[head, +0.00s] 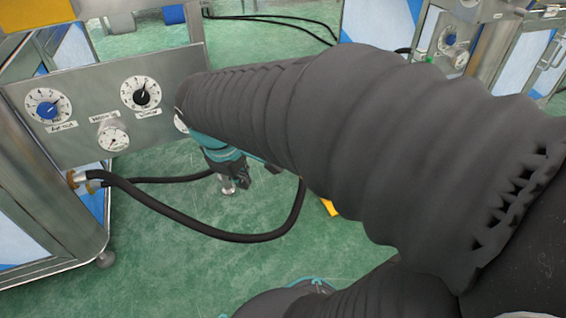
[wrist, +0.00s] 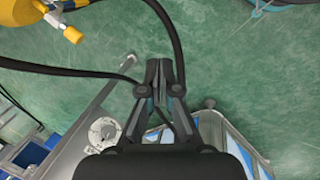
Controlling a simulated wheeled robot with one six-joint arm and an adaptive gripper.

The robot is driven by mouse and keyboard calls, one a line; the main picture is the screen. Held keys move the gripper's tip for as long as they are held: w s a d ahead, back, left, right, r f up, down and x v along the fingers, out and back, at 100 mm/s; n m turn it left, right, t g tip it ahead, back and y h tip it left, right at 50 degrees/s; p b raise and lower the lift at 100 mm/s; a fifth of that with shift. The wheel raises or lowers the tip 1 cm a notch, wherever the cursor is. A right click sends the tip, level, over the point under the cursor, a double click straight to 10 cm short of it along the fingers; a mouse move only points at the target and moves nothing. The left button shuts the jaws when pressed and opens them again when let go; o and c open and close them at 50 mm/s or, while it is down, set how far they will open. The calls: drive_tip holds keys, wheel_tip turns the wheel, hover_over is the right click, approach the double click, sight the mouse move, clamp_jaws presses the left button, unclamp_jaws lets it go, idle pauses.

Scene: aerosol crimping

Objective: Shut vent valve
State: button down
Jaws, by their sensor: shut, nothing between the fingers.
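No part is clearly labelled as the vent valve; the panel labels are too small to read surely. A steel panel (head: 70,143) at the left of the head view carries a blue knob (head: 47,110) and a black knob (head: 142,98), each on a white dial. My gripper (head: 246,184) hangs below the arm to the right of the panel, apart from both knobs. In the wrist view my gripper (wrist: 165,64) has its fingertips together, empty, over the green floor. A yellow fitting (wrist: 72,33) lies at the upper left there, apart from the fingers.
A pressure gauge (head: 113,134) sits below the knobs. A black hose (head: 215,233) loops from the cabinet's brass fitting (head: 76,178) across below my gripper. A white dial (wrist: 103,132) shows in the wrist view. My arm hides the middle of the head view.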

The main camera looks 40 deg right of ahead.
drive_tip(key=w+d+f+n+g+h+p, duration=0.2)
drive_tip(key=w+d+f+n+g+h, duration=0.45)
drive_tip(key=w+d+f+n, duration=0.4)
drive_tip(key=w+d+f+n+h+p, duration=0.1)
drive_tip(key=w+f+n+h, duration=0.15)
drive_tip(key=f+n, duration=0.35)
drive_tip(key=w+d+f+n+t+h, duration=0.1)
drive_tip(key=w+f+n+h, duration=0.15)
drive_tip(key=f+n, duration=0.3)
drive_tip(key=w+d+f+n+h+p, duration=0.1)
drive_tip(key=w+f+n+h, duration=0.1)
drive_tip(key=w+f+n, duration=0.3)
drive_tip(key=s+x, duration=0.1)
drive_tip(key=x, duration=1.3)
drive_tip(key=shift+f+b, duration=0.4)
drive_tip(key=shift+b, duration=0.05)
drive_tip(key=shift+a, duration=0.1)
drive_tip(key=shift+x, duration=0.95)
drive_tip(key=shift+f, duration=0.15)
drive_tip(key=shift+w+a, duration=0.1)
